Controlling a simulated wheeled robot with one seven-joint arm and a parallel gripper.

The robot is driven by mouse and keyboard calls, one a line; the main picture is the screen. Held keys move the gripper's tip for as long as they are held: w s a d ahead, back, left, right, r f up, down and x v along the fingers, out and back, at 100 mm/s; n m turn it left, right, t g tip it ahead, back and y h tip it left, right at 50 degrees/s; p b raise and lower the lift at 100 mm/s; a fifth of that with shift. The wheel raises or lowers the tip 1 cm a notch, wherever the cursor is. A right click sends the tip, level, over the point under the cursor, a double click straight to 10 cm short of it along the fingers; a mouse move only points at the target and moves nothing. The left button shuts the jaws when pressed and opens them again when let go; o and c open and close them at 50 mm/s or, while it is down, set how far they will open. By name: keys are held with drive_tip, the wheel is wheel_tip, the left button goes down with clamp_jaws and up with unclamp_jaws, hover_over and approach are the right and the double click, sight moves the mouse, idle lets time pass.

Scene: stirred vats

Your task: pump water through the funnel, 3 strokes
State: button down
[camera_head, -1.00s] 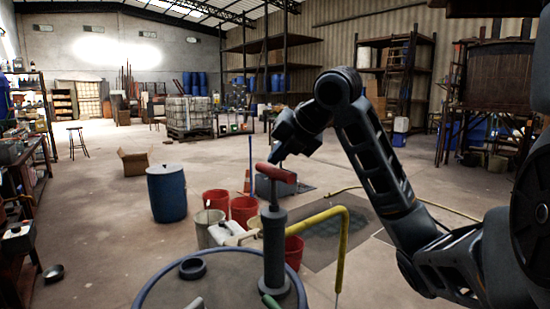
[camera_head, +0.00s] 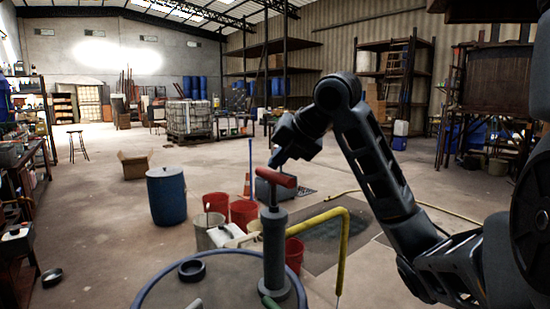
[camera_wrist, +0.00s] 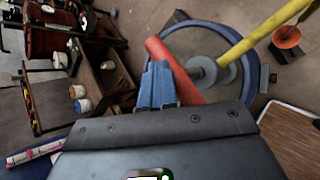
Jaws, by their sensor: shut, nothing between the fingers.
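A hand pump stands upright on a round drum top, with a grey barrel (camera_head: 275,250) and a red T-handle (camera_head: 276,176). In the wrist view the red handle (camera_wrist: 172,68) runs slantwise behind my fingers. My gripper (camera_head: 277,160) is at the handle from above; its blue fingers (camera_wrist: 157,86) are shut with nothing between them. They overlap the handle in the picture, and I cannot tell for certain whether they touch it. A yellow pipe (camera_head: 343,250) leads right from the pump and bends down.
The drum top (camera_head: 225,285) has a blue rim and a dark ring (camera_head: 192,269) on it. Red buckets (camera_head: 243,212) and a blue barrel (camera_head: 166,195) stand on the floor behind. Open floor extends at the back.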

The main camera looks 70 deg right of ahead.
sight(278, 176)
drive_tip(key=shift+f+b, duration=2)
drive_tip(key=shift+f, duration=0.15)
idle(1.6)
drive_tip(key=shift+r, duration=0.15)
drive_tip(key=shift+r+p, duration=2.35)
drive_tip(key=shift+r, duration=1.15)
drive_tip(key=shift+r+p, duration=1.85)
drive_tip(key=shift+r, duration=1.15)
